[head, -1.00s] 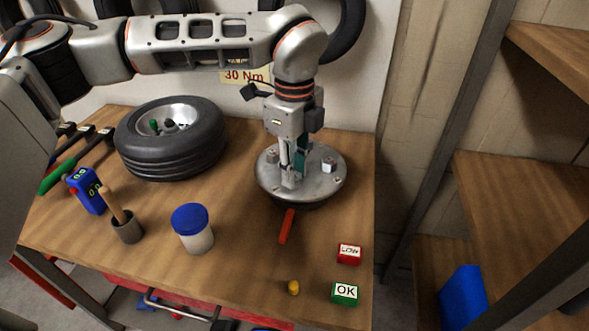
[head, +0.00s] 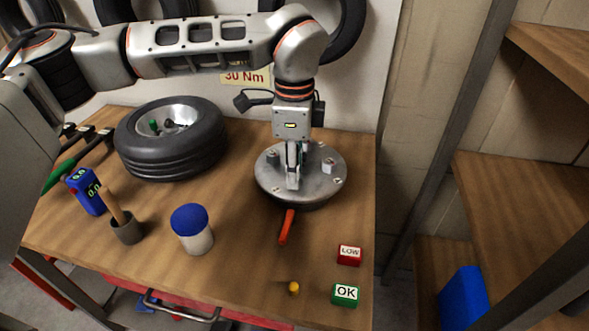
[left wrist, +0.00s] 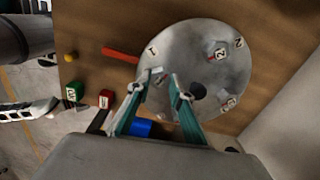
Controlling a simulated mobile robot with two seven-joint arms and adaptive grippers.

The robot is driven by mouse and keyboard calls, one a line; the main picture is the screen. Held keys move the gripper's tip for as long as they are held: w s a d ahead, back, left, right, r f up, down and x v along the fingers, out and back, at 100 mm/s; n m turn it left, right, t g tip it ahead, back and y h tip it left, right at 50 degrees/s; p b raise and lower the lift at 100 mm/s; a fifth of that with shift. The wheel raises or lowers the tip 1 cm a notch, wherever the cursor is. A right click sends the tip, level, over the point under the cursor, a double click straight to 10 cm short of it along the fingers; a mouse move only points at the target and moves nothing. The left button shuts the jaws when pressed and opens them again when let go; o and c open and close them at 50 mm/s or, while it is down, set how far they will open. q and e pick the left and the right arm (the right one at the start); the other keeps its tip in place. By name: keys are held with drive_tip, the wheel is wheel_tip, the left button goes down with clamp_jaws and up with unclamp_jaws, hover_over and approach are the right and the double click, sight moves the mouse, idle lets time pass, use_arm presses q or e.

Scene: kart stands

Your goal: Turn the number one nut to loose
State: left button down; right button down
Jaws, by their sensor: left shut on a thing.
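The round metal hub plate (head: 322,191) lies on the bench, and it fills the middle of the left wrist view (left wrist: 190,45). A mark like a 1 (left wrist: 152,50) is on its rim near the red bar. My left gripper (head: 292,184) points down at the plate's front. Its fingers (left wrist: 157,82) are shut on the number one nut (left wrist: 157,71), which they mostly hide in the head view. Another nut (head: 329,166) stands at the plate's right and one (head: 272,157) at its back left.
A red bar (head: 286,228) sticks out in front of the plate. A LOW block (head: 349,255), an OK block (head: 345,294) and a small yellow piece (head: 294,288) lie at front right. A wheel (head: 172,150) and a blue-lidded jar (head: 192,230) stand left.

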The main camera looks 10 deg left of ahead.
use_arm(q)
drive_tip(key=c, duration=1.8)
unclamp_jaws()
wheel_tip(320, 180, up, 12)
drive_tip(key=shift+f, duration=0.1)
